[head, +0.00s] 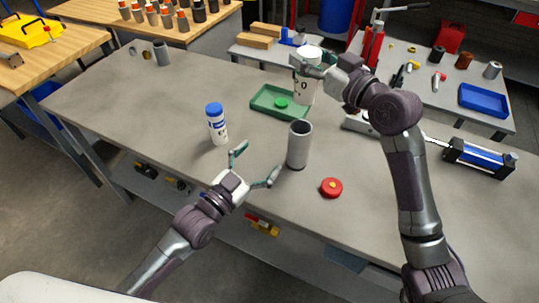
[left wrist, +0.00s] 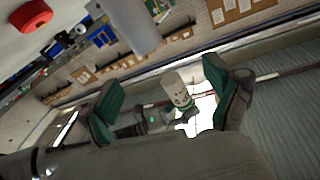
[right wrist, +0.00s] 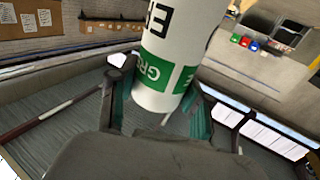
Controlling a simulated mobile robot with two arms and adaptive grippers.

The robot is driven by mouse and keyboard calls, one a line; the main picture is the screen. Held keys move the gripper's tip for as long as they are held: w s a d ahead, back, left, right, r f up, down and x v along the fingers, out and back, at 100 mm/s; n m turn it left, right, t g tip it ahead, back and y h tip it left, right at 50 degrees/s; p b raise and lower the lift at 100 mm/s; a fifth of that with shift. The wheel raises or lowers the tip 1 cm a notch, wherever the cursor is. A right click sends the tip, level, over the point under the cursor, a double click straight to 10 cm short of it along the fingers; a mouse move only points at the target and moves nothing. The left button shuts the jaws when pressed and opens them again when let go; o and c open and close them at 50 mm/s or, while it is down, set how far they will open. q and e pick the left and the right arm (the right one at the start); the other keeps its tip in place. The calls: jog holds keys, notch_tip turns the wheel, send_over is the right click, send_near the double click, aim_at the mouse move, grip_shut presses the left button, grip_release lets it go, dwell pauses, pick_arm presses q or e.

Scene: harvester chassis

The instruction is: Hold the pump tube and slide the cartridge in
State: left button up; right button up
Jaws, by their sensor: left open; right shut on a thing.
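The pump tube (head: 299,147) is a grey open-topped cylinder standing upright on the bench; it also shows at the top of the left wrist view (left wrist: 130,25). My left gripper (head: 257,163) is open and empty, just left of the tube, its fingers apart from it. The cartridge (head: 304,90) is a white cylinder with black lettering and a green band, seen close in the right wrist view (right wrist: 165,50). My right gripper (head: 314,62) is shut on it and holds it roughly upright behind the tube, beside the green tray. The tube's inside is mostly hidden.
A white bottle with a blue cap (head: 217,125) stands left of the tube. A red round cap (head: 331,188) lies to its front right. A green tray (head: 262,106) holds a green disc (head: 281,103). A blue-bodied cylinder device (head: 480,157) lies at the right. The bench's left part is mostly clear.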

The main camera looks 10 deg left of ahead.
aim_at(293, 136)
jog(key=shift+r, duration=0.1)
pick_arm(q)
jog(key=shift+n+g+h, duration=0.3)
jog(key=shift+n+g, duration=0.4)
jog(key=shift+n, duration=0.1)
jog(key=x, duration=0.9)
jog(key=d+x, duration=0.1)
jog(key=x, duration=0.4)
jog(key=shift+s+d+f, duration=0.1)
jog(key=shift+f, duration=0.1)
grip_shut()
dwell(0.5)
pick_arm(e)
jog(key=shift+f, duration=4.05)
